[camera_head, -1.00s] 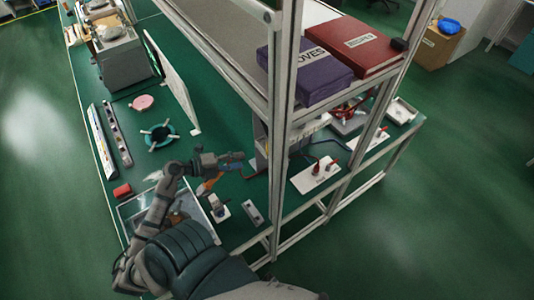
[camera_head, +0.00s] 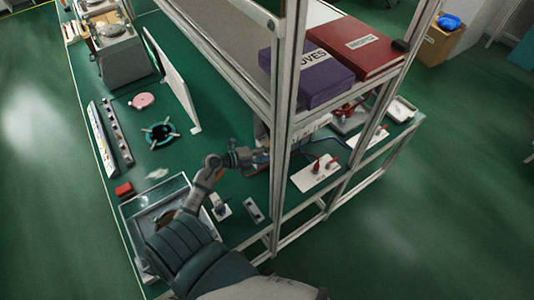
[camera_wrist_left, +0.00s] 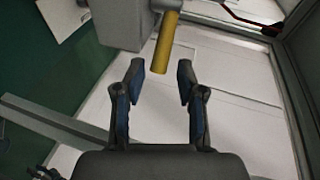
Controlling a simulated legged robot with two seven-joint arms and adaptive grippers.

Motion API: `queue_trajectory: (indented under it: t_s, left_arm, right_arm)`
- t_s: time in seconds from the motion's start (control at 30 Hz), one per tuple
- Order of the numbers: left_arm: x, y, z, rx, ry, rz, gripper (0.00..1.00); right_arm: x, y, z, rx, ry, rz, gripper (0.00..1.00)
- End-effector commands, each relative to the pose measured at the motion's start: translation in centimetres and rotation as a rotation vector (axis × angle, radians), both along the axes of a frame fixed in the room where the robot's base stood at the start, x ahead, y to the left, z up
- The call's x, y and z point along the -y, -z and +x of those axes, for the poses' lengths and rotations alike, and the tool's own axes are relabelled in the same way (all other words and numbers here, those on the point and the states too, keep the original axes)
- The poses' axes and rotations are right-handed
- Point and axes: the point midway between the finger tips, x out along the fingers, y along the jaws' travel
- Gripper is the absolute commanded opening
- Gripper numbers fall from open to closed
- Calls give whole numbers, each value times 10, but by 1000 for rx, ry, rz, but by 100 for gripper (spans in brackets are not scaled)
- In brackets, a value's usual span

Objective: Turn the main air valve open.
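In the left wrist view a yellow cylindrical handle (camera_wrist_left: 164,45) sticks out from a grey housing (camera_wrist_left: 124,22); I cannot tell for sure that it is the main air valve's lever. My left gripper (camera_wrist_left: 158,83) is open, its fingertips on either side of the handle's free end, which lies at or just beyond the tips. No clear contact shows. In the head view my left gripper (camera_head: 258,155) reaches over the green bench toward the shelf post, and the post and shelf hide the yellow handle. My right gripper is not in view.
A shelf post (camera_head: 284,120) stands close beside my left gripper. A white plate (camera_head: 308,178) with red-handled fittings lies right of the post. A clear-topped tray (camera_head: 140,215) is near my forearm.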

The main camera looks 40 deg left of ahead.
Motion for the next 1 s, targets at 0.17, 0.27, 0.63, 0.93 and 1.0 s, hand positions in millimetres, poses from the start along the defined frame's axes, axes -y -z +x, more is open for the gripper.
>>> queue_trajectory:
  t_s: [0.17, 0.27, 0.63, 0.93, 1.0]
  left_arm:
    - [-5, 1, 0, 0, -3, -2, 0]
    - [-6, 1, 0, 1, -5, -2, 0]
    - [-14, 2, 0, 2, 50, 4, 0]
    - [-29, 4, -4, 2, 265, 7, 0]
    - [-32, 5, -4, 4, 330, 7, 0]
  right_arm:
    - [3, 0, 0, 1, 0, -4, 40]
    - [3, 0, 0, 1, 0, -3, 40]
    - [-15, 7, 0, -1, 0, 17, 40]
    - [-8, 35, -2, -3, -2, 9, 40]
    - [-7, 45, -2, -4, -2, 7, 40]
